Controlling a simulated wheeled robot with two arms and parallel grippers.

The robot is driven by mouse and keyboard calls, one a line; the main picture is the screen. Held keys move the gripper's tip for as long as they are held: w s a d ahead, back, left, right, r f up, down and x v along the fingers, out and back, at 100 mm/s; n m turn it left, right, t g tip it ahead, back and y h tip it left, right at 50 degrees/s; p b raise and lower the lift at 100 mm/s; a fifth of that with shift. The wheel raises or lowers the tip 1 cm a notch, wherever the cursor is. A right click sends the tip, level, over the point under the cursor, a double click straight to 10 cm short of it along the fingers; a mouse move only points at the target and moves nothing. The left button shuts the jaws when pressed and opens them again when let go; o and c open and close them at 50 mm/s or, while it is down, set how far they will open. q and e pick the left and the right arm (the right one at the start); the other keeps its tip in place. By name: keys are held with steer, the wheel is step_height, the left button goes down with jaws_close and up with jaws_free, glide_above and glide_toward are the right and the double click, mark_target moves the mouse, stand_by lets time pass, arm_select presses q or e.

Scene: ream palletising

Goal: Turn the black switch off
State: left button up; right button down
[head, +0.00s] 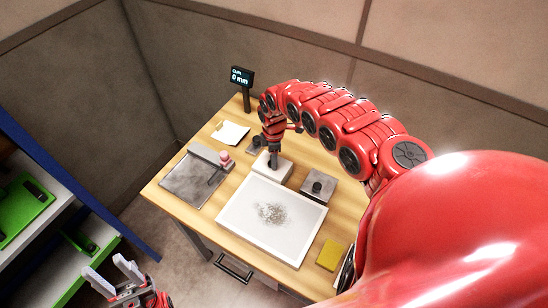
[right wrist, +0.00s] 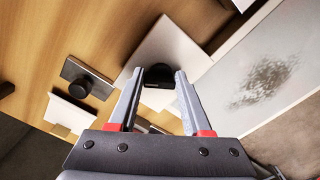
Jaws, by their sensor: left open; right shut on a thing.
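A black switch (right wrist: 159,75) stands up from a white box (right wrist: 172,45), which also shows in the head view (head: 282,176). My right gripper (head: 273,162) points down over this box. In the right wrist view its fingers (right wrist: 160,73) stand on either side of the black switch and are shut on it. The fingers hide the sides of the switch, and I cannot read its setting. My left gripper (head: 104,264) is open and empty, low at the left, away from the table.
A dark plate with a black knob (right wrist: 88,82) lies near the switch box. A white tray with grey grains (head: 245,228), a grey block with a dark knob (head: 318,187), a grey plate (head: 186,184), a yellow pad (head: 331,254) and a display (head: 242,76) crowd the table.

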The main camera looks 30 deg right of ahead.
steer(key=shift+w, duration=0.15)
stand_by(0.3)
steer(key=shift+c, duration=1.7)
jaws_free()
steer(key=shift+a, duration=0.1)
steer(key=shift+r, duration=0.1)
steer(key=r+b, duration=0.1)
steer(key=r, duration=0.2)
steer(key=r+b, duration=0.2)
steer(key=r, duration=0.2)
steer(key=shift+d, duration=0.2)
steer(key=r+p, duration=0.1)
steer(key=r, duration=0.1)
steer(key=r+p, duration=0.2)
steer(key=r, duration=0.1)
steer(key=shift+a, duration=0.2)
steer(key=shift+f, duration=0.15)
